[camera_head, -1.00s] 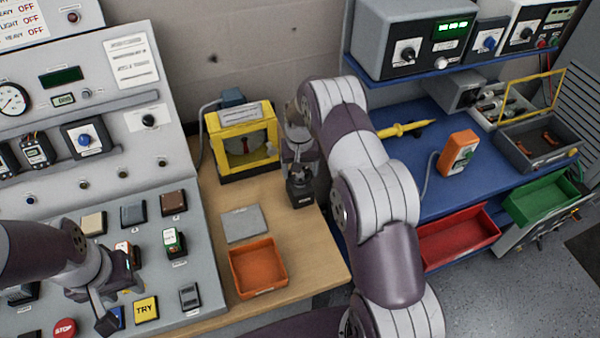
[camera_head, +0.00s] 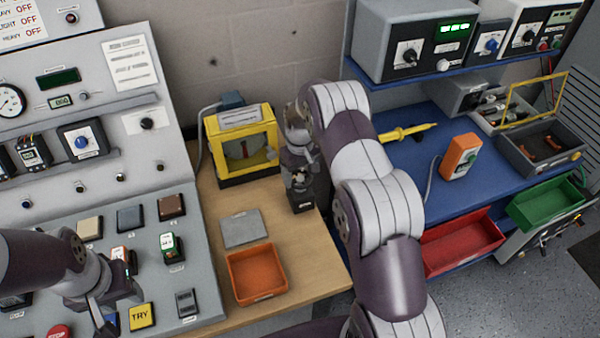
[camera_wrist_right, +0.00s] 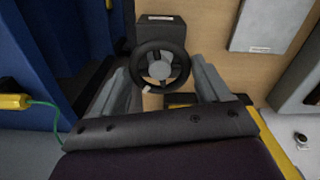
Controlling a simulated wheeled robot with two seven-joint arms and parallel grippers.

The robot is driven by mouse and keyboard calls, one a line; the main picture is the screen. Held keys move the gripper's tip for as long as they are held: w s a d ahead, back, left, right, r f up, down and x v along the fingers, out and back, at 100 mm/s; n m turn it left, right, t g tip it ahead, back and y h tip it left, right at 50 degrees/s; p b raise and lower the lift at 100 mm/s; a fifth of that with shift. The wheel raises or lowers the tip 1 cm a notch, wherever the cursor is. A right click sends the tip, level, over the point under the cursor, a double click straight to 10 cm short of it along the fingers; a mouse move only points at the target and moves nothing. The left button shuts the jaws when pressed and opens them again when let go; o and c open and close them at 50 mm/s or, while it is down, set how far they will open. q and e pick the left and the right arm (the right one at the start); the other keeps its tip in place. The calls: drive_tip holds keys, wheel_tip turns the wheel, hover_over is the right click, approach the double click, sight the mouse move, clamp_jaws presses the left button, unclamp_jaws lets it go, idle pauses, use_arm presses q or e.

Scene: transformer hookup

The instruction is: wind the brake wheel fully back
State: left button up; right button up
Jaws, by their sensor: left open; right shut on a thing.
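The brake wheel (camera_wrist_right: 160,67) is a dark ring with a grey hub and a small pale mark on its lower rim. It sits against a dark box (camera_wrist_right: 162,30), which in the head view (camera_head: 306,199) stands on the wooden bench. My right gripper (camera_wrist_right: 164,72) is shut on the wheel, a finger on each side; in the head view it (camera_head: 299,182) reaches down over the box and hides most of the wheel. My left gripper (camera_head: 104,318) is open and apart from the wheel, over the lower buttons of the grey control panel (camera_head: 195,290).
A yellow-framed case (camera_head: 242,145) stands on the bench left of the right gripper. A grey plate (camera_head: 241,228) and an orange tray (camera_head: 257,274) lie in front. To the right, a blue bench (camera_head: 440,150) holds a yellow probe and an orange meter (camera_head: 461,156).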

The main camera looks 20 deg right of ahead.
sight(300, 177)
drive_tip(key=shift+w+r, duration=0.15)
drive_tip(key=o, duration=0.8)
drive_tip(key=shift+c, duration=0.2)
drive_tip(key=shift+o, duration=1.4)
wheel_tip(300, 177, up, 6)
drive_tip(key=shift+r+b, duration=0.1)
drive_tip(key=shift+b, duration=0.8)
wheel_tip(300, 177, up, 6)
drive_tip(key=p, duration=0.3)
drive_tip(key=shift+s+r, duration=0.2)
drive_tip(key=shift+r, duration=0.05)
